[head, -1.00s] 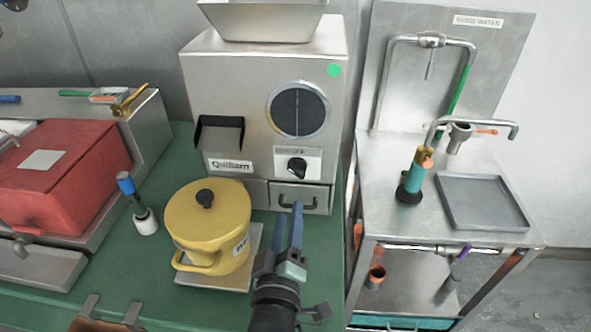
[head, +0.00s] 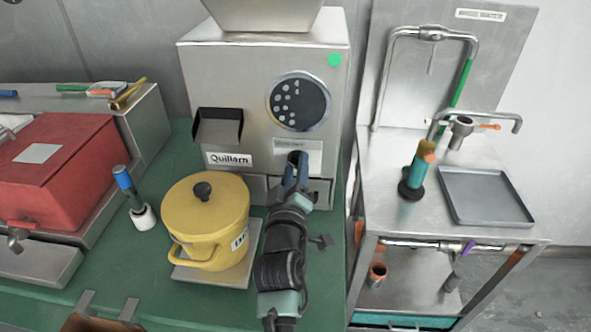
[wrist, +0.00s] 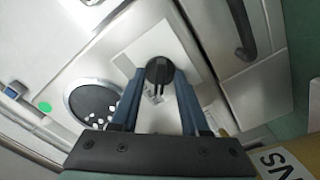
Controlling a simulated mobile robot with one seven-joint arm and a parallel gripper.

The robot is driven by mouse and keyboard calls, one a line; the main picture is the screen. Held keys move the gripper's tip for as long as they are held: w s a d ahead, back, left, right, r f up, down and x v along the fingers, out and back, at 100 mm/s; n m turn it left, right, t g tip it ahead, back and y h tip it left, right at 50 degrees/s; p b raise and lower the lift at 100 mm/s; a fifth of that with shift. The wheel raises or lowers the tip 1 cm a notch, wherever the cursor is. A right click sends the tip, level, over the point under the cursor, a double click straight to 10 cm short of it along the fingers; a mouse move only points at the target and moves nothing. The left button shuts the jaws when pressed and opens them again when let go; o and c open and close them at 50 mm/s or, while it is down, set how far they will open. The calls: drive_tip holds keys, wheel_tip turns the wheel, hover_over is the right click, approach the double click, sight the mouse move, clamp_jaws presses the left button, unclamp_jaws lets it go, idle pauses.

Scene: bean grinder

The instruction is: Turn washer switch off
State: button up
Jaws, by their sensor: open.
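The switch, a black round knob (wrist: 158,71), sits on a pale plate on the front of the steel machine (head: 230,80) labelled "Quillarn". In the wrist view it lies between my two blue fingertips. I cannot tell whether they touch it. My gripper (head: 297,160) is open in front of the plate in the head view and mostly hides the knob there. A dark round disc (head: 300,102) with pale dots is above the plate. It also shows in the wrist view (wrist: 92,103).
A yellow lidded pot (head: 205,222) stands on a board just left of my arm. A drawer handle (wrist: 243,28) is close to the knob. A red box (head: 60,160) is at the left. A steel sink stand (head: 400,150) is at the right.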

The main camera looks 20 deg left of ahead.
drive_tip(key=shift+c, duration=0.3)
clamp_jaws()
drive_tip(key=m+b, duration=0.2)
drive_tip(key=m, duration=0.3)
drive_tip(key=shift+f+m+b, duration=0.15)
drive_tip(key=shift+m+b, duration=0.15)
drive_tip(key=shift+b, duration=0.1)
drive_tip(key=shift+m+b, duration=0.75)
drive_tip(key=shift+m, duration=1.35)
drive_tip(key=shift+o, duration=0.3)
unclamp_jaws()
